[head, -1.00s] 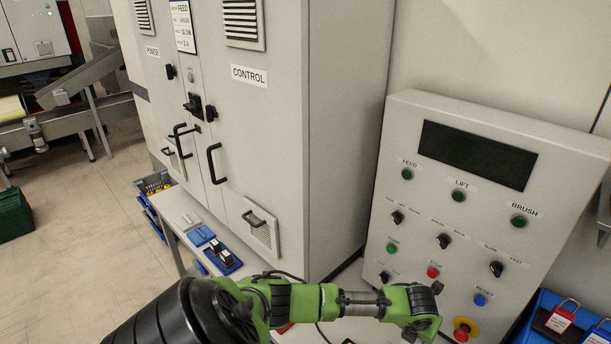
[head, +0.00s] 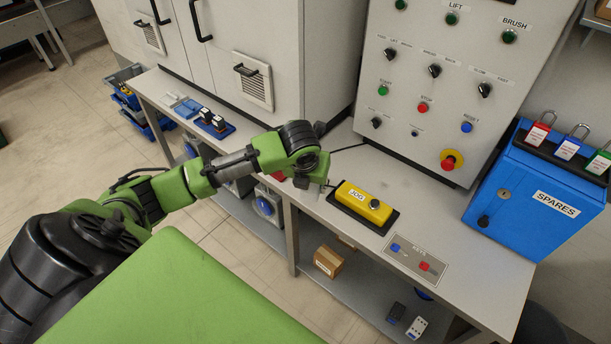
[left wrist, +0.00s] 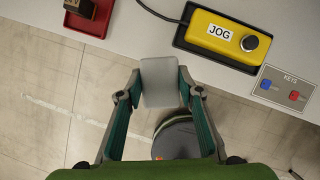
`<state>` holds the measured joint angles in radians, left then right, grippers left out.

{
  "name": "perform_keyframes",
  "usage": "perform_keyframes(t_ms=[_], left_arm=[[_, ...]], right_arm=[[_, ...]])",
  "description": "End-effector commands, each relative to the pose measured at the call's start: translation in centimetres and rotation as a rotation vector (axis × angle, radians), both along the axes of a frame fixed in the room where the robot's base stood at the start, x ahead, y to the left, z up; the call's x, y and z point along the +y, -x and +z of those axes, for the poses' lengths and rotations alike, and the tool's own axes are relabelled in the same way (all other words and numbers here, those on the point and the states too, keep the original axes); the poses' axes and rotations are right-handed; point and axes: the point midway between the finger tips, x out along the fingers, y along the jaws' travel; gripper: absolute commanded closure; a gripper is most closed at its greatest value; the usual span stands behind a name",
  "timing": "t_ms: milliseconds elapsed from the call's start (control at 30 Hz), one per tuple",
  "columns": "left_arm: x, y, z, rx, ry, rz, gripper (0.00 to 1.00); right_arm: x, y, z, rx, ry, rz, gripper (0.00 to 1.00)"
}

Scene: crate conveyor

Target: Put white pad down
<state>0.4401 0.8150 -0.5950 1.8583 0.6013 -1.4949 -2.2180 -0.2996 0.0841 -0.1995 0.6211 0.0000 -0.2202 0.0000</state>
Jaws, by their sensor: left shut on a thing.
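The white pad (left wrist: 160,82) is pinched between the two fingertips of my left gripper (left wrist: 161,92) in the left wrist view. In that view it overlaps the bench's front edge and mostly shows against the floor. In the head view my left gripper (head: 318,178) is at the bench's front edge, just left of the yellow JOG box. The pad is hard to make out there. My right gripper is not in view.
The yellow JOG box (head: 364,202) sits on a black base on the bench (head: 325,215). A KEYS plate (head: 415,261) lies right of it. A blue SPARES box (head: 535,205) stands at the right. The control panel (head: 440,90) rises behind. Blue trays (head: 180,106) lie at the left.

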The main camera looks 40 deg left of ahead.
Motion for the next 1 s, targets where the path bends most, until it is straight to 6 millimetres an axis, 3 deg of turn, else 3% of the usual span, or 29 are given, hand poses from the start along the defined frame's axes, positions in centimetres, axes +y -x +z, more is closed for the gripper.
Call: perform_keyframes(t_ms=[200, 400, 733, 900, 1000], left_arm=[[2.8, -4.0, -2.1, 0.001, 0.004, 0.005, 0.9], [4.4, -6.2, -5.8, 0.003, 0.003, 0.002, 0.9], [5.5, -7.9, -8.1, 0.0, 0.001, 0.001, 0.9], [5.5, -7.7, -10.6, 0.002, 0.001, 0.0, 0.9], [5.5, -7.8, -11.1, 0.0, 0.001, -0.001, 0.9]], right_arm=[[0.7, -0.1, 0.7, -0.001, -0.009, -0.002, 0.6], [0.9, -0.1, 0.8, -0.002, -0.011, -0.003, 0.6], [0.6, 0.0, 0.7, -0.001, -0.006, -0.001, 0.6], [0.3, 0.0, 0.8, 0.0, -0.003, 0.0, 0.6], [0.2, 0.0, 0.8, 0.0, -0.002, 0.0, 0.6]])
